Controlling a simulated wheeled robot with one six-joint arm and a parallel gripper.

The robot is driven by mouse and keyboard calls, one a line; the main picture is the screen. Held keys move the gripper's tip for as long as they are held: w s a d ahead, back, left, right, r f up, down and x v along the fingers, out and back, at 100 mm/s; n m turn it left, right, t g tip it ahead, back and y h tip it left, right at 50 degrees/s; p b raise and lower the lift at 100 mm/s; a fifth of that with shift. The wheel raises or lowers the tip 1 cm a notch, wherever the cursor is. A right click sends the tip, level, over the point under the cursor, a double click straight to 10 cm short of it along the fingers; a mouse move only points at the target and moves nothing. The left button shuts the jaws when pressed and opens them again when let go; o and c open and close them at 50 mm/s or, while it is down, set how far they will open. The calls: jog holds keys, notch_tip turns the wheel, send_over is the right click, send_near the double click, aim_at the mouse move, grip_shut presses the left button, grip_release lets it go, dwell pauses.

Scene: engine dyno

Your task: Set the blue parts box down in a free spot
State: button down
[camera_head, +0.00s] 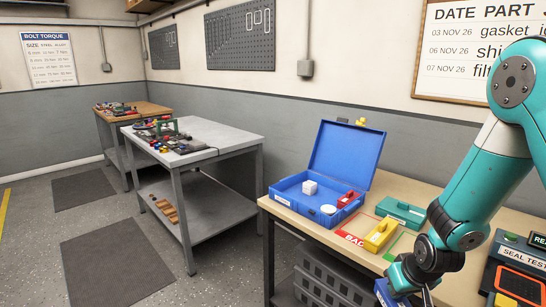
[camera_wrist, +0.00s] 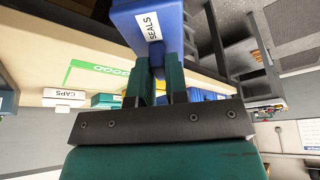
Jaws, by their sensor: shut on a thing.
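The blue parts box (camera_head: 384,292), labelled SEALS in the wrist view (camera_wrist: 140,20), is held between the fingers of my gripper (camera_head: 402,284). In the head view only part of the box shows, at the bottom edge near the bench's front side. In the wrist view the two green fingers of my gripper (camera_wrist: 158,62) close on the box's near end. Whether the box touches the bench (camera_head: 283,207) cannot be told.
An open blue case (camera_head: 285,192) with small parts stands on the bench's left. A yellow box (camera_head: 381,234) and a teal box (camera_head: 400,211) lie right of it. A green outline marked GOOD (camera_wrist: 82,68) looks empty. A seal tester (camera_head: 520,284) stands at right.

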aim_at(388, 300)
jog(key=shift+s+a+f, duration=0.25)
jog(key=shift+a+f, duration=0.2)
jog(key=shift+a, duration=0.15)
jog(key=shift+s+a+f, duration=0.2)
jog(key=shift+a+f, duration=0.25)
jog(key=shift+a, duration=0.15)
jog(key=s+f, duration=0.4)
jog(key=f, duration=0.1)
